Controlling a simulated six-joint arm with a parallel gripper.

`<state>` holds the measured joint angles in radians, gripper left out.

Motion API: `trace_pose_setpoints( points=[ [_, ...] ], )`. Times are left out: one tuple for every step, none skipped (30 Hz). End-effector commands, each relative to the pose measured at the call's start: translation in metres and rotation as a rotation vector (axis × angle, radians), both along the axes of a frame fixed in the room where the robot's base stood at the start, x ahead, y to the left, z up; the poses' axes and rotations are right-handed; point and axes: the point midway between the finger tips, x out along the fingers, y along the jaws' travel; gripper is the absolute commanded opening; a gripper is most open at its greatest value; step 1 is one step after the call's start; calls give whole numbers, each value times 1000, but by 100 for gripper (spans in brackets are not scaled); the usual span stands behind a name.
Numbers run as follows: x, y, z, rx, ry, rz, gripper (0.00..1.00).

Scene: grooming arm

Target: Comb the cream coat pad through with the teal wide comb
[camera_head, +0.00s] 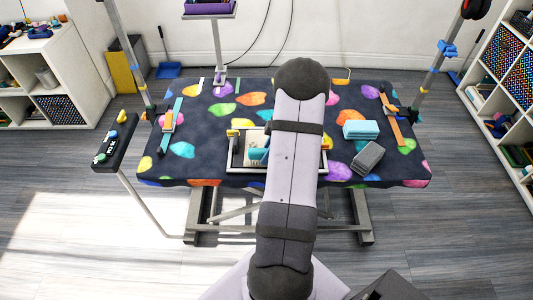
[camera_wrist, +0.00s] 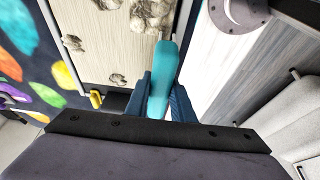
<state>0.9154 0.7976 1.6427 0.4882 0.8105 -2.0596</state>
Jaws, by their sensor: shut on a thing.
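The cream coat pad (camera_wrist: 105,35) fills the upper left of the wrist view, with several grey-brown tufts on its pale ribbed surface. The comb's far end reaches over the pad's edge in the wrist view. In the head view, teal (camera_head: 259,153) shows beside my arm.
A yellow clamp (camera_head: 232,133) sits at the frame's corner. A teal stack (camera_head: 361,130) and a grey block (camera_head: 368,157) lie right of my arm. A teal strap (camera_head: 170,125) and an orange strap (camera_head: 391,117) lie near the table's sides. A side tray (camera_head: 115,143) stands left.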

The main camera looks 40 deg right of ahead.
Motion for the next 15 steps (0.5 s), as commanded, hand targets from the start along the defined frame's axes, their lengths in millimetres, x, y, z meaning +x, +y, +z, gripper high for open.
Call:
trace_pose_setpoints(
  points=[
    [0, 0, -2, 0, 0, 0, 0],
    [0, 0, -3, 0, 0, 0, 0],
    [0, 0, -4, 0, 0, 0, 0],
    [0, 0, -4, 0, 0, 0, 0],
    [0, 0, -3, 0, 0, 0, 0],
    [0, 0, -3, 0, 0, 0, 0],
    [1, -1, -3, -1, -1, 0, 0],
    [1, -1, -3, -1, -1, 1, 0],
    [3, -2, -3, -1, -1, 1, 0],
    [4, -4, -4, 0, -1, 1, 0],
    [6, -6, -4, 0, -1, 1, 0],
    [9, -9, -5, 0, 0, 1, 0],
    [12, -12, -5, -2, -2, 1, 0],
    [14, -14, -5, -1, -1, 2, 0],
    [18, -18, -5, -1, -1, 2, 0]
  ],
)
